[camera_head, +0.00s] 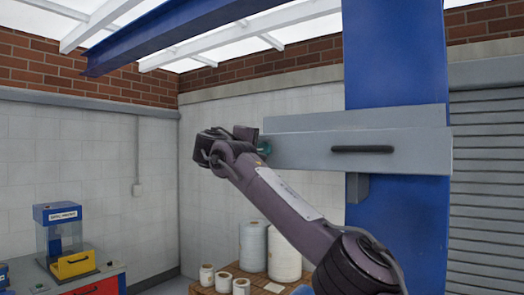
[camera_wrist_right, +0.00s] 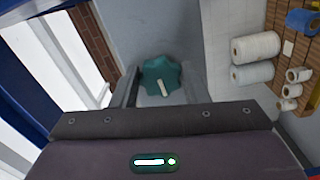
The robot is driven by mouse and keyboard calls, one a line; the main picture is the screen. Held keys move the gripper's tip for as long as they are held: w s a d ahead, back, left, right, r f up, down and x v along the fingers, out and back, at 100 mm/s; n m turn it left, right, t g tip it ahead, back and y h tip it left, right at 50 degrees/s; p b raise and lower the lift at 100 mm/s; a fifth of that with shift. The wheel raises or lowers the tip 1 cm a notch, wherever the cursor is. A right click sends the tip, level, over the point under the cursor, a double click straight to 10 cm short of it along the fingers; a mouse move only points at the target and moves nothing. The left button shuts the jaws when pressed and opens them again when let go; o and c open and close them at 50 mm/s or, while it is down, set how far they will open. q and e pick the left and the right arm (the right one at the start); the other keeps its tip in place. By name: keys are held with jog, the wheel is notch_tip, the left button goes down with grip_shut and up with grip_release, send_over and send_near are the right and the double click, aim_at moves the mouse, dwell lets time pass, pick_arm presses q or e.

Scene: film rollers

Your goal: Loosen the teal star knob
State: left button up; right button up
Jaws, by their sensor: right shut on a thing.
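The teal star knob (camera_wrist_right: 172,72) sits between the two fingers of my right gripper (camera_wrist_right: 158,88) in the right wrist view, with a pale bar-shaped mark on its face. In the head view only a small teal part of the knob (camera_head: 265,147) shows at the left end of a grey metal bar (camera_head: 410,152); my wrist hides the rest. My right gripper (camera_head: 256,143) is shut on the knob there. My left gripper is in neither view.
Below stands a wooden pallet (camera_head: 262,286) with white rolls (camera_head: 285,250). A blue-and-yellow machine (camera_head: 65,240) is at the left. Open space lies left of the bar.

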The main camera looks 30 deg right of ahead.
jog(key=shift+a+r, duration=0.1)
jog(key=o, duration=1)
jog(key=shift+w, duration=0.1)
jog(key=shift+a, duration=0.1)
jog(key=shift+s+a+f+b, duration=0.2)
jog(key=shift+a+f+b, duration=0.1)
jog(key=shift+b, duration=0.2)
jog(key=b+v, duration=0.1)
jog(key=v, duration=0.2)
jog(key=b+v, duration=0.2)
jog(key=v, duration=0.2)
jog(key=shift+r+b, duration=0.25)
jog(key=shift+b, duration=0.05)
